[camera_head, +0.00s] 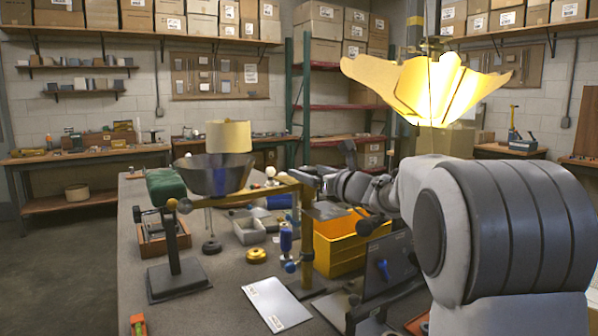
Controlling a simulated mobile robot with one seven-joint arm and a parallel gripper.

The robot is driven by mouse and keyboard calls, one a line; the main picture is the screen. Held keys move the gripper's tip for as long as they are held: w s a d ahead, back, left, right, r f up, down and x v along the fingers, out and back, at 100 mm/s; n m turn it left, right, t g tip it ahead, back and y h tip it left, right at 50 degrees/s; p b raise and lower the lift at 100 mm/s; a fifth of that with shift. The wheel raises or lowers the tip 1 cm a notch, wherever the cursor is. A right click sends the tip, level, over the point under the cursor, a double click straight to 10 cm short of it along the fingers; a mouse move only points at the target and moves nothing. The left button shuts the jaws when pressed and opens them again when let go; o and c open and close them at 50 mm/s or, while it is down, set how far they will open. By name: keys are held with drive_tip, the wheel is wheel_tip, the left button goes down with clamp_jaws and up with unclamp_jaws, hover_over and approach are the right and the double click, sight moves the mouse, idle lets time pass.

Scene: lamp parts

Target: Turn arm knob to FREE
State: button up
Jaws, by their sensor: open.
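A brass-coloured lamp arm (245,193) runs level across the bench, between a dark stand (176,255) on the left and a brass post (306,245) on the right. A dark bowl-shaped shade (214,176) sits at the arm's left part. A blue knob (291,267) shows low at the brass post. I cannot tell which knob is the arm knob, and no FREE marking is readable. My gripper (308,182) is open at the arm's right end, close to the top of the post. Its fingertips are small and dark, so I cannot tell whether they touch anything.
A yellow bin (340,243) stands right of the post, partly behind my arm. A white sheet (276,304), a yellow ring (257,255) and a grey tray (249,231) lie on the bench (225,296). A lit shade (428,88) hangs above my arm.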

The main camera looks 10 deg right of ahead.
sight(301, 169)
drive_tip(key=shift+x, duration=2.1)
clamp_jaws()
